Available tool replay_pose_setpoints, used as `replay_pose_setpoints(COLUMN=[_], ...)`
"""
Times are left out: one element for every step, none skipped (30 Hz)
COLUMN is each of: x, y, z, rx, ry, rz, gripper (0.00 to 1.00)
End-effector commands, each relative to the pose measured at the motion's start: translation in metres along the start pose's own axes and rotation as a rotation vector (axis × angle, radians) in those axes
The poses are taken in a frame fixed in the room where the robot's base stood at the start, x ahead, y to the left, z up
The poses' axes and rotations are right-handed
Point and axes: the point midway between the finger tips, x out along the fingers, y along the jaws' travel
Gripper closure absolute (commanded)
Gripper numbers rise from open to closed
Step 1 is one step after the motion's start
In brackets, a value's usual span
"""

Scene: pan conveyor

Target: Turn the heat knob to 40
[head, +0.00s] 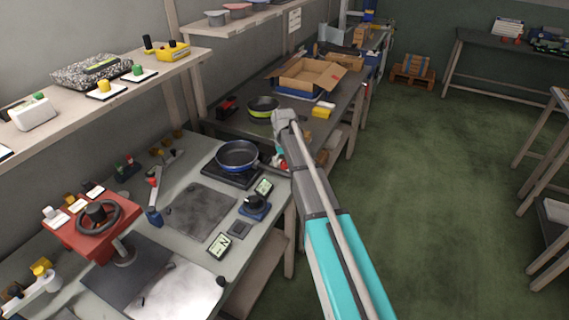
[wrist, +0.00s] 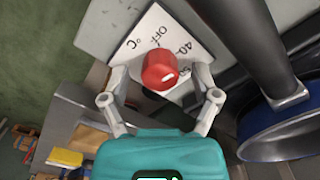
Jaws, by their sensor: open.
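The heat knob (wrist: 160,70) is a round red knob on a white dial plate (wrist: 136,42) in the wrist view. The plate reads OFF, 40, 50 and °C; the knob and my gripper hide part of the scale. I cannot tell which mark the knob points to. My gripper (wrist: 160,76) is open, with one finger on each side of the knob. Whether the fingers touch it is unclear. In the head view my gripper (head: 280,158) is beside the hotplate (head: 232,177), and my arm mostly hides the knob.
A blue-rimmed pan (head: 237,156) sits on the hotplate; it also shows close at right in the wrist view (wrist: 285,140). A green-rimmed pan (head: 263,107), a yellow block (head: 322,110) and an open cardboard box (head: 306,75) are behind. Open floor lies to the right.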

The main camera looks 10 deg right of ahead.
Motion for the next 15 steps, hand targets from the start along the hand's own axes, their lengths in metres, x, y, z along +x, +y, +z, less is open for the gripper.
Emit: replay_pose_setpoints(x=[-0.0001,-0.0001,-0.0001,-0.0001,-0.0001,-0.0001,-0.0001,-0.0001,-0.0001,-0.0001,-0.0001,0.0,0.0,0.0,0.0], y=[0.0,0.0,0.0,0.0,0.0,0.0,0.0,0.0,0.0,0.0,0.0,0.0,0.0,0.0,0.0], z=[0.0,0.0,0.0,0.0,0.0,0.0,0.0,0.0,0.0,0.0,0.0,0.0,0.0001,0.0001,0.0001], rx=[0.0,0.0,0.0,0.0,0.0,0.0,0.0,0.0,0.0,0.0,0.0,0.0,0.0,0.0,0.0], ry=[0.0,0.0,0.0,0.0,0.0,0.0,0.0,0.0,0.0,0.0,0.0,0.0,0.0,0.0,0.0], rz=[0.0,0.0,0.0,0.0,0.0,0.0,0.0,0.0,0.0,0.0,0.0,0.0,0.0,0.0,0.0], gripper=[0.21,0.21,0.28,0.34,0.39,0.47,0.52,0.58,0.65,0.71,0.77,0.84,0.9,0.95,1.0])
